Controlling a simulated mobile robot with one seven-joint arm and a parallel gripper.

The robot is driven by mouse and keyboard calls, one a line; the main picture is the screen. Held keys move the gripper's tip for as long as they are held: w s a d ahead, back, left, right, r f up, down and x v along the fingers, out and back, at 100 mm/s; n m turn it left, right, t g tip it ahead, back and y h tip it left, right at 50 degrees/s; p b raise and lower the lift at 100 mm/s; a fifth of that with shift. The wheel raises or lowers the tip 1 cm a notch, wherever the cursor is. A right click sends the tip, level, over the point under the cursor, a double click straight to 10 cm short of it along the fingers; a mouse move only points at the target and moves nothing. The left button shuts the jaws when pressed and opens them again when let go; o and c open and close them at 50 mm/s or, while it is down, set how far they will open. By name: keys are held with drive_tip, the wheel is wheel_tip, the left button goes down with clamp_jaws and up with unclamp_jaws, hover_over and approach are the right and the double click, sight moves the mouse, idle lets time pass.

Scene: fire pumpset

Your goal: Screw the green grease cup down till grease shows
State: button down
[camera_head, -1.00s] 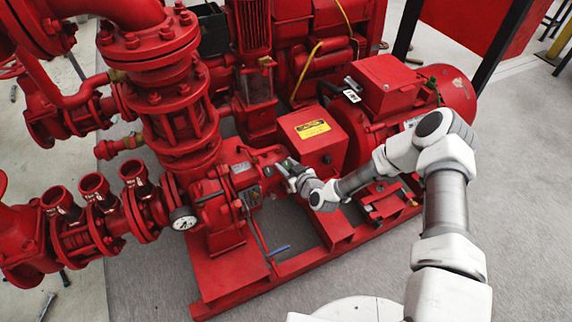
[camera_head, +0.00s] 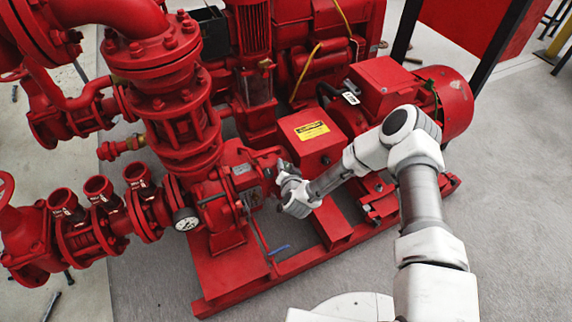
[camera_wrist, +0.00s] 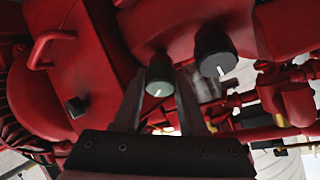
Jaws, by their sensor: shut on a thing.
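The green grease cup (camera_wrist: 159,76) is in the middle of the wrist view, on the underside of a red housing, with a white mark on its end. My gripper (camera_wrist: 163,76) is shut on it, one finger on each side. In the head view my gripper (camera_head: 281,168) reaches the red pump bearing housing (camera_head: 240,172) beside the coupling guard, and my wrist hides the green cup there. I see no grease in either view.
A similar black cup (camera_wrist: 213,50) with a white mark sits just right of the green one, close to my right finger. The red coupling guard (camera_head: 311,135) with a yellow label and the motor (camera_head: 385,85) stand close to my forearm. Grey floor is clear at right.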

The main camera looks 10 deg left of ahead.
drive_tip(key=shift+m+h, duration=0.3)
drive_tip(key=shift+m, duration=0.3)
drive_tip(key=shift+c, duration=2.3)
unclamp_jaws()
drive_tip(key=shift+s+r, duration=0.1)
drive_tip(key=p+v, duration=0.6)
drive_tip(key=v, duration=1.1)
drive_tip(key=shift+r, duration=0.2)
drive_tip(key=shift+d, duration=0.1)
